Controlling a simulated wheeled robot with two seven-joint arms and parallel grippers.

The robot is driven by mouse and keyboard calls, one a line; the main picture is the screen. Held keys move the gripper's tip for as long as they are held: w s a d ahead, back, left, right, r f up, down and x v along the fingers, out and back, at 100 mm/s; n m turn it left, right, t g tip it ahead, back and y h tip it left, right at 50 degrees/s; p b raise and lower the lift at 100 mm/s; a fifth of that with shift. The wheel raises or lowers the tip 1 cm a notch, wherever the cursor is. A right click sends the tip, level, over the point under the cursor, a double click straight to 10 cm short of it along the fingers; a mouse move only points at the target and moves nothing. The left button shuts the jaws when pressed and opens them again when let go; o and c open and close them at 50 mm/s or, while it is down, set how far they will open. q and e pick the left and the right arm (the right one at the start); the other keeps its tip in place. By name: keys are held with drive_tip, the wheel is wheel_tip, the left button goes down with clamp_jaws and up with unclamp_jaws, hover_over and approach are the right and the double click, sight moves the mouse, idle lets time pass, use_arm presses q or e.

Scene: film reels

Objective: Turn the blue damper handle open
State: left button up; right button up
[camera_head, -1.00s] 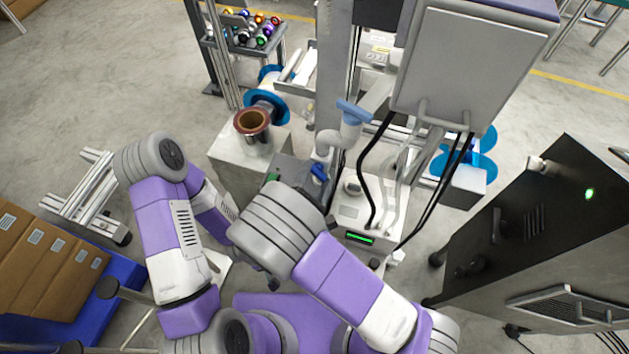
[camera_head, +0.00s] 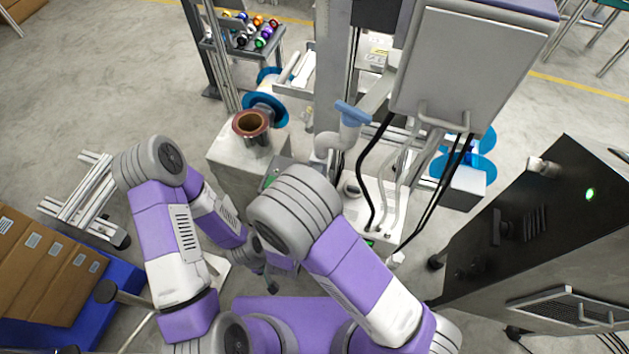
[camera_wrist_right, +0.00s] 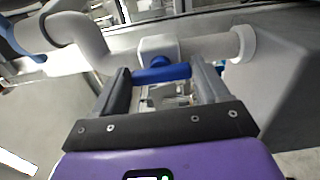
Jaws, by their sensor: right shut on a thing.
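The blue damper handle (camera_wrist_right: 162,73) shows in the right wrist view as a short bar lying across the picture, in front of a white valve body on a pale pipe (camera_wrist_right: 200,47). My right gripper (camera_wrist_right: 165,82) is shut on the handle, with one finger at each end of the visible bar. In the head view my right arm hides the handle and the right gripper. My left gripper (camera_head: 271,286) hangs low in front of my base, away from the handle; its fingers are too small and dark to read.
A white pipe with a blue hood (camera_head: 352,112) rises just beyond my right arm. A grey cabinet (camera_head: 470,65) with hanging black cables stands at the upper right. A copper-coloured spool (camera_head: 251,124) stands on the left block. A black cabinet (camera_head: 540,230) stands at right.

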idle(0.5)
drive_tip(key=o, duration=1.1)
drive_tip(key=shift+c, duration=0.2)
drive_tip(key=p+v, duration=0.1)
drive_tip(key=v, duration=0.6)
drive_tip(key=shift+s, duration=0.25)
